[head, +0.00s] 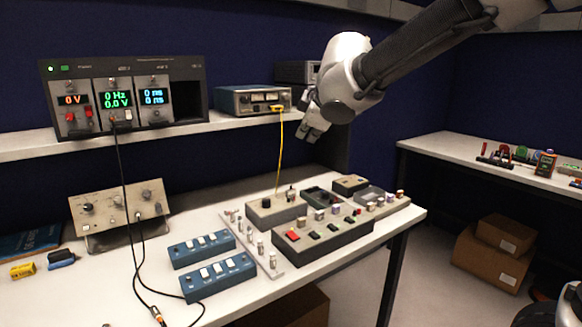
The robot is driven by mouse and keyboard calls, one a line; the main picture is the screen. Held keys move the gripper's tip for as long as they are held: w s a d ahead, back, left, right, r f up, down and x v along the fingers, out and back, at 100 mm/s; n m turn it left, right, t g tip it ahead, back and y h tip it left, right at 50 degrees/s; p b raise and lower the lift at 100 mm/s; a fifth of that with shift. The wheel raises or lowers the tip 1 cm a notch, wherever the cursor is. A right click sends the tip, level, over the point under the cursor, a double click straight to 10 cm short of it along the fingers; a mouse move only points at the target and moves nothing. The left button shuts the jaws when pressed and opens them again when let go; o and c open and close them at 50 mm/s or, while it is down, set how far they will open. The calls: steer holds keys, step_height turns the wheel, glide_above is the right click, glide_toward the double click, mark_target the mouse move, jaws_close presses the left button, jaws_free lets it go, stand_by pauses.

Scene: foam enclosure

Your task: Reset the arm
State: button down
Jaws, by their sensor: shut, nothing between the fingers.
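My arm reaches in from the top right of the head view. My gripper (311,133) hangs fingers down at its end, in the air above the back right part of the workbench. It is shut and empty. It is just right of the yellow cable (280,150), which runs from a meter box (252,100) on the shelf down to a grey control box (276,210). I cannot tell whether the gripper and the cable are apart in depth.
A rack instrument (125,95) with lit displays stands on the shelf (60,147). Black cables hang at left. A side table (460,150) and cardboard boxes (490,258) are at right.

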steer(key=s+d+f+m+g+h, duration=0.25)
steer(key=s+d+f, duration=0.2)
steer(key=d, duration=0.45)
steer(key=s+d+f+m+g+h, duration=0.1)
steer(key=s+d+f+m+g, duration=0.2)
steer(key=s+d, duration=0.4)
steer(key=s+d+m, duration=1)
steer(key=s+d, duration=0.6)
steer(key=s, duration=0.2)
steer(key=shift+f+t+y, duration=0.25)
steer(key=shift+t+y, duration=0.1)
